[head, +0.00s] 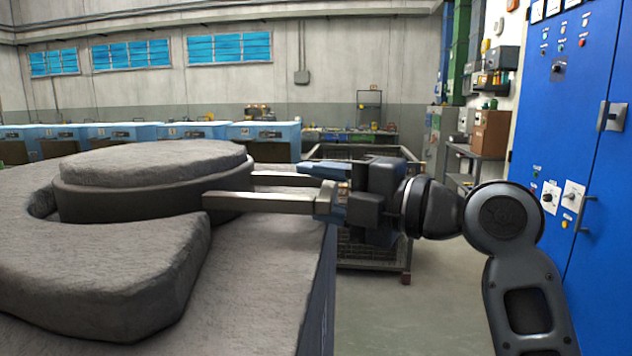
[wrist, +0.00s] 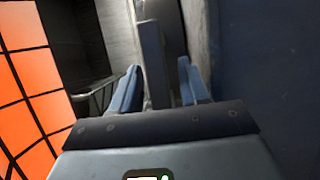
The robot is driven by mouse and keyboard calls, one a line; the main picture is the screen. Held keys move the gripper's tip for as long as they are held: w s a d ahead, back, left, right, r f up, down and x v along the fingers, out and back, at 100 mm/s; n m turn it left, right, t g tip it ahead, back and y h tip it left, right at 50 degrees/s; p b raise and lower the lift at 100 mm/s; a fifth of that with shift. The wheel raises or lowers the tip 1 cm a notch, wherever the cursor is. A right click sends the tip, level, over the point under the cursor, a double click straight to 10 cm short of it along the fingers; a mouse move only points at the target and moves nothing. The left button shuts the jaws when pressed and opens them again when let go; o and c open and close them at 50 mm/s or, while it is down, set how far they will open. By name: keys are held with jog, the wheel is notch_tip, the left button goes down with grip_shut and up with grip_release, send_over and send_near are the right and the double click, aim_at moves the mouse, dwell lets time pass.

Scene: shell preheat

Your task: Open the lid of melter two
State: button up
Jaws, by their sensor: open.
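A round grey lid (head: 150,165) lies flat and down on a big grey melter body (head: 275,270); no number is readable on it. Two pale metal handle bars (head: 262,202) run from the lid's right side towards my gripper (head: 308,190). My gripper is open at the bars' outer end, its blue fingers pointing left. In the wrist view, a grey bar (wrist: 152,60) stands between the two spread blue fingers, with a visible gap on the right finger's side. Whether either finger touches the bar cannot be told.
A thick grey curved block (head: 100,265) lies in front of the lid. A wire crate (head: 375,258) stands on the floor behind my gripper. Blue cabinets (head: 560,120) rise close on the right. Clear floor (head: 400,320) shows between melter and cabinets.

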jog(key=shift+w+a, duration=0.1)
jog(key=shift+a, duration=0.1)
jog(key=shift+c, duration=0.2)
grip_shut()
dwell(0.4)
